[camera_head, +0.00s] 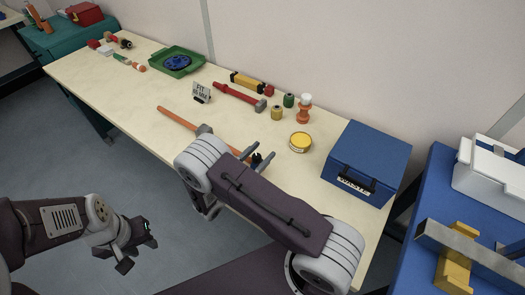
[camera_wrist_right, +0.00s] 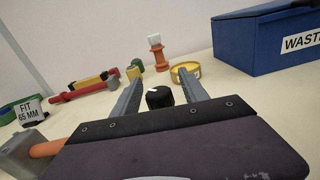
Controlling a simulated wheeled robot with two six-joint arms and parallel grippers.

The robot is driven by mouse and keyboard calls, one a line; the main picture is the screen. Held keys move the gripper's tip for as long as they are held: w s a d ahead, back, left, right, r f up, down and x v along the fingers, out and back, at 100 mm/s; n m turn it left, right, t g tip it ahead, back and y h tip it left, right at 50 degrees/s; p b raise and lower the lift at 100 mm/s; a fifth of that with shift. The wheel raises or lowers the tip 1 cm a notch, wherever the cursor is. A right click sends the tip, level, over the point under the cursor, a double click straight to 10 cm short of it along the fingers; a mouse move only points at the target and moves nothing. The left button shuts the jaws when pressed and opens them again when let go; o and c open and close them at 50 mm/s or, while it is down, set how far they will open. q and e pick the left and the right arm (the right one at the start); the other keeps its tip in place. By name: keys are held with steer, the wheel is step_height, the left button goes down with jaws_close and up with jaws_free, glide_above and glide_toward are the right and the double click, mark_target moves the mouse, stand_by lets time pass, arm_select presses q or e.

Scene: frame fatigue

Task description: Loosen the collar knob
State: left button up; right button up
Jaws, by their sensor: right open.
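A black knob (camera_wrist_right: 159,97) with a white mark on top stands between the two grey fingers of my right gripper (camera_wrist_right: 160,76) in the right wrist view. The fingers are open, with a gap on each side of the knob. In the head view, the knob (camera_head: 257,158) shows as a small dark shape between the fingers of my right gripper (camera_head: 265,145) at the table's front. What the knob sits on is hidden by my wrist. My left gripper (camera_head: 138,248) hangs over the floor in front of the table, away from the knob; its finger opening is unclear.
An orange-handled hammer (camera_head: 178,119) lies left of my right wrist. A yellow round tin (camera_head: 300,142), an orange stand (camera_head: 303,114) and a blue waste box (camera_head: 366,160) are behind and right. A "FIT 65 MM" sign (camera_head: 202,90) stands farther left. The front-left tabletop is clear.

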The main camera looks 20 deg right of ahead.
steer(key=shift+w+d, duration=0.2)
steer(key=shift+d, duration=0.2)
jaws_close()
steer(key=shift+w+a+n+t+y+p, duration=0.1)
steer(key=shift+w+n+t+y+p, duration=0.05)
steer(key=shift+n+t+y+p, duration=0.8)
steer(key=shift+w+a+n+t+y, duration=0.1)
steer(key=shift+n+t+y, duration=0.45)
steer(key=shift+t, duration=0.6)
steer(key=shift+w+a+n+t+y+p, duration=0.15)
steer(key=shift+n+t+y+p, duration=0.25)
steer(key=shift+n+t+y, duration=0.5)
steer(key=shift+w+a+n+t+y+p, duration=0.15)
steer(key=shift+n+t+y+p, duration=0.2)
steer(key=shift+n+t+y, duration=0.5)
steer(key=shift+w+a+n+y, duration=0.15)
steer(key=shift+n+y, duration=0.4)
steer(key=shift+y, duration=0.4)
